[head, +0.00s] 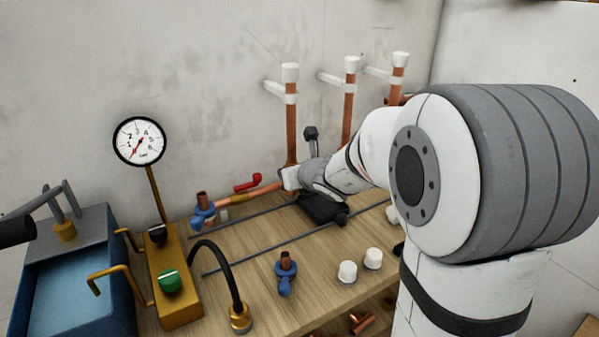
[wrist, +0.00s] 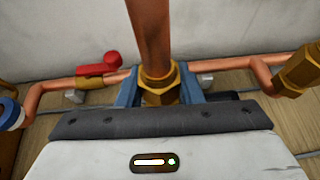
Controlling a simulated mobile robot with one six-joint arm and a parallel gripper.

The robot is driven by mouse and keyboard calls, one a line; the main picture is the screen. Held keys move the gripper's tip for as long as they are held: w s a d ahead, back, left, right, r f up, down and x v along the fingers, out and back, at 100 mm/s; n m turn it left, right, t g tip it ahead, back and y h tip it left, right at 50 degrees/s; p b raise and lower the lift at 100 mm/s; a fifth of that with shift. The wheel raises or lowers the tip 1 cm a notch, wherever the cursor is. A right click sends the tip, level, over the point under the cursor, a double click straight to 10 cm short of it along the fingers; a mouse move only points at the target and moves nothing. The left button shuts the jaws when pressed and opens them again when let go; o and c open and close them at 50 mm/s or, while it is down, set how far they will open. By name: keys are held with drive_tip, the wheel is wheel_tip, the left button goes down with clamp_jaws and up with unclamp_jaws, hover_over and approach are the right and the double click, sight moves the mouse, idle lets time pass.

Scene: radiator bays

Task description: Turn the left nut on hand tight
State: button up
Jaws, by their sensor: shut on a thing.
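The left nut (wrist: 160,85) is a brass hex nut at the foot of an upright copper pipe (wrist: 152,35) in the wrist view. My gripper (wrist: 159,92) has one blue-grey finger on each side of the nut and is shut on it. In the head view, my gripper (head: 290,178) is at the foot of the leftmost upright copper pipe (head: 291,125), and the nut is hidden there. How far the nut is threaded cannot be seen.
A red-handled valve (head: 247,183) sits on the copper pipe left of my gripper. Another brass fitting (wrist: 300,70) is at right in the wrist view. A pressure gauge (head: 139,141), blue tank (head: 75,285), blue valve (head: 286,272) and white caps (head: 348,271) stand around the bench.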

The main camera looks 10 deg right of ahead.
drive_tip(key=shift+m+h+b, duration=1.4)
drive_tip(key=shift+h+b, duration=0.2)
drive_tip(key=shift+b, duration=3.2)
drive_tip(key=o, duration=1)
drive_tip(key=p+v, duration=0.5)
drive_tip(key=v, duration=0.5)
drive_tip(key=shift+f, duration=0.2)
drive_tip(key=shift+s, duration=0.15)
